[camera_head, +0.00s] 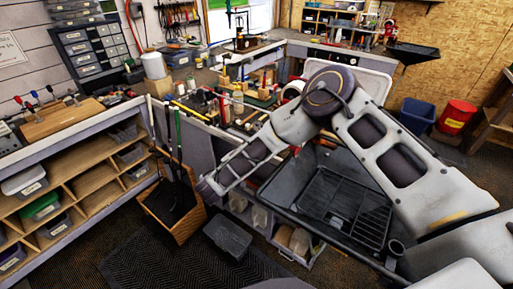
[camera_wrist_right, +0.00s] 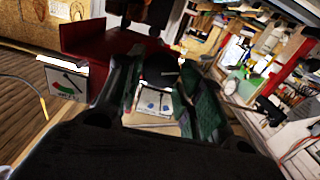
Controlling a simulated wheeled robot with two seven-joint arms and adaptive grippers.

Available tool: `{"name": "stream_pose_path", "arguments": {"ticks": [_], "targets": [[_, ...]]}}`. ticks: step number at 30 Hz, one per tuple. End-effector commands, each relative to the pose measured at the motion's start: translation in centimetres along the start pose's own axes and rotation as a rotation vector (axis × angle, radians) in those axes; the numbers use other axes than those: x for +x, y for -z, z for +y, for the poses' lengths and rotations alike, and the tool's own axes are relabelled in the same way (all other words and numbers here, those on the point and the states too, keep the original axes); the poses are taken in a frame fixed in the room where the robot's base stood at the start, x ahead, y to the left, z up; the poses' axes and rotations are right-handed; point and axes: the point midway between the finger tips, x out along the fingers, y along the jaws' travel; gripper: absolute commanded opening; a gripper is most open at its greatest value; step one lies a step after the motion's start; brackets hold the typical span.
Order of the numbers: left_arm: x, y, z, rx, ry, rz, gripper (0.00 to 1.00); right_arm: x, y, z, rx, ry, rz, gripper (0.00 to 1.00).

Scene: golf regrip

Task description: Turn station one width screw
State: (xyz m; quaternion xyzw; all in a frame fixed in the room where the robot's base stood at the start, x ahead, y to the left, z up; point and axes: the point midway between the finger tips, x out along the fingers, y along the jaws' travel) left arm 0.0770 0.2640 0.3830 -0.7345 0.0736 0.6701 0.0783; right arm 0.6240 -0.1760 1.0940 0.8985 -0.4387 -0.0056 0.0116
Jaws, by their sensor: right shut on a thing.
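In the right wrist view the two dark fingers with green pads of my right gripper (camera_wrist_right: 163,90) close on a dark round knob (camera_wrist_right: 160,72). The knob is in shadow, so I cannot tell surely that it is the station one width screw. A red block-shaped body (camera_wrist_right: 90,38) stands just beyond the fingers on the left. A white card with a dial-like print and green mark (camera_wrist_right: 66,82) is beside it. Another pale card with blue dots (camera_wrist_right: 155,102) shows between the fingers. In the head view my right arm reaches across from the lower right; its fingertips are not discernible. My left gripper is out of view.
In the head view a cluttered workbench (camera_head: 215,125) holds bottles and tools. A black basin with a rack (camera_head: 340,205) lies under my arm. A wooden box with long-handled tools (camera_head: 172,208), a dark bin (camera_head: 228,235) and shelves (camera_head: 85,185) stand left. Some mat floor is clear.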

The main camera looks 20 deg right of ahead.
Motion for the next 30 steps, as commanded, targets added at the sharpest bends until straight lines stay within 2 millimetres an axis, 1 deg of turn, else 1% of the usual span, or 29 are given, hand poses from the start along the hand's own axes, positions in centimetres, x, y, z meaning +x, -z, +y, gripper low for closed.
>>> {"name": "stream_pose_path", "arguments": {"ticks": [11, 21, 30], "targets": [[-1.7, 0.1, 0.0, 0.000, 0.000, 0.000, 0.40, -0.1, 0.1, 0.0, -0.170, 0.000, -0.002, 0.13], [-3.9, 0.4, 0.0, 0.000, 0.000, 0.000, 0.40, -0.1, 0.2, -0.1, -0.421, 0.001, -0.003, 0.13], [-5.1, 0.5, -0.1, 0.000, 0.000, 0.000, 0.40, -0.1, 0.0, -0.2, -0.651, 0.001, -0.003, 0.13]]}}
